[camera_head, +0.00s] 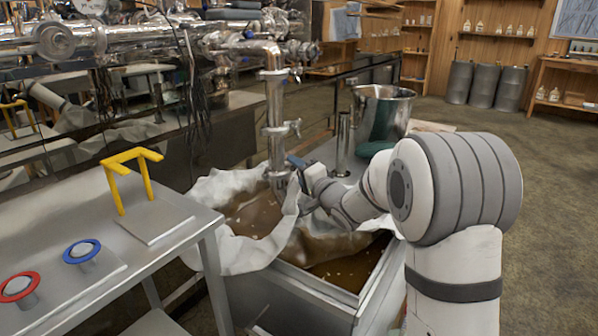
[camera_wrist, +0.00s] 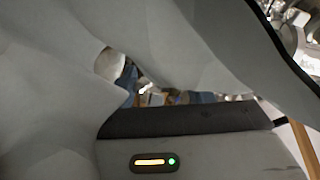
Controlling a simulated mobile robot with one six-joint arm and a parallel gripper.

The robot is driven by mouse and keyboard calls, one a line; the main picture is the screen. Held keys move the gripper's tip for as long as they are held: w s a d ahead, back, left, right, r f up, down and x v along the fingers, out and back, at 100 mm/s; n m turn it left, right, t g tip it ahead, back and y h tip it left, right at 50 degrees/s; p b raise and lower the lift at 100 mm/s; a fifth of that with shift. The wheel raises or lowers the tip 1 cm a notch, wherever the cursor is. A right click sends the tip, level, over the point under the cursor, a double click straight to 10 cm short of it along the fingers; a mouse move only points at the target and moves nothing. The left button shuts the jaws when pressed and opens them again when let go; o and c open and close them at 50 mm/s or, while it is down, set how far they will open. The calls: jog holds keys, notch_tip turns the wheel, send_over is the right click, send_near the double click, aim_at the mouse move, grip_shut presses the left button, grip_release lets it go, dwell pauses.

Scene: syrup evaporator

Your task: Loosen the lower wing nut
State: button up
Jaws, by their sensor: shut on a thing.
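A vertical steel pipe (camera_head: 276,103) comes down over the cloth-lined pan in the head view. An upper wing nut (camera_head: 297,73) and a middle wing nut (camera_head: 294,127) stick out from its right side, apart from my gripper. My gripper (camera_head: 296,166) is at the pipe's bottom clamp (camera_head: 279,178), coming from the right. It is shut on what seems to be the lower wing nut, which its fingers hide there. In the wrist view, blue fingertips (camera_wrist: 208,97) and a small shiny metal piece (camera_wrist: 152,97) show through a gap in the pale cloth.
The white filter cloth (camera_head: 240,252) drapes around my gripper and covers most of the wrist view. The pan (camera_head: 292,296) below holds brown liquid. A steel table (camera_head: 190,205) with a yellow handle stands left. A steel pot (camera_head: 383,112) stands behind my arm.

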jog(key=shift+c, duration=0.7)
jog(key=shift+n+b, duration=0.35)
jog(key=shift+n, duration=0.55)
jog(key=shift+y, duration=0.3)
jog(key=o, duration=1)
